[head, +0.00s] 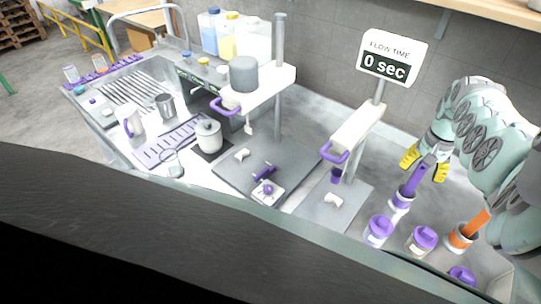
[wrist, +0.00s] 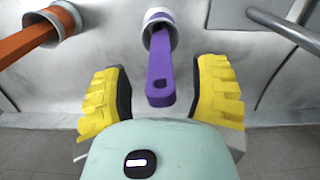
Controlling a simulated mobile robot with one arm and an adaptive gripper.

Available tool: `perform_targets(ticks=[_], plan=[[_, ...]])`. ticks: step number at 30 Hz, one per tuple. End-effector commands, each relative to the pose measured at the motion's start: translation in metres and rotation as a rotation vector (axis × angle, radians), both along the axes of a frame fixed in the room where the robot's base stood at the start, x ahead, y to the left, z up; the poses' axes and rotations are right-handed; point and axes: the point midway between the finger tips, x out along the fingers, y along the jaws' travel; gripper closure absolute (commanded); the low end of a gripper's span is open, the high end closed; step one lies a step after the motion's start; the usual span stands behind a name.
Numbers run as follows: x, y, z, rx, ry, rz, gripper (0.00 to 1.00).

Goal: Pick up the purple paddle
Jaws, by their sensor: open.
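The purple paddle (head: 417,180) stands tilted in a white and purple holder (head: 400,199) at the right of the counter in the head view. In the wrist view the purple paddle's (wrist: 160,75) handle points toward my gripper, its other end hidden in the round holder (wrist: 158,20). My gripper (wrist: 161,98) has its two yellow fingers apart, one on each side of the paddle's handle end, with gaps between. In the head view the yellow fingers (head: 424,163) are close to the top of the paddle.
An orange paddle (head: 474,224) stands in an orange holder (head: 461,237) to the right, and at the upper left in the wrist view. Jars with purple lids (head: 378,231) stand in front. A stand with a "0 sec" sign (head: 390,60) is to the left.

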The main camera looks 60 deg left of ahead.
Motion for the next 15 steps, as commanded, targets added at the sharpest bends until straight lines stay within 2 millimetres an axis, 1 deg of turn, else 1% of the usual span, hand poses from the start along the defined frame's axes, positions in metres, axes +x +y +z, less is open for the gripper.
perform_targets(ticks=[3,9,15], plan=[[-0.001,0.002,-0.010,-0.004,0.002,0.009,0.40],[-0.001,0.002,-0.021,-0.002,0.001,0.006,0.40],[-0.001,0.002,-0.023,0.001,0.000,0.004,0.40]])
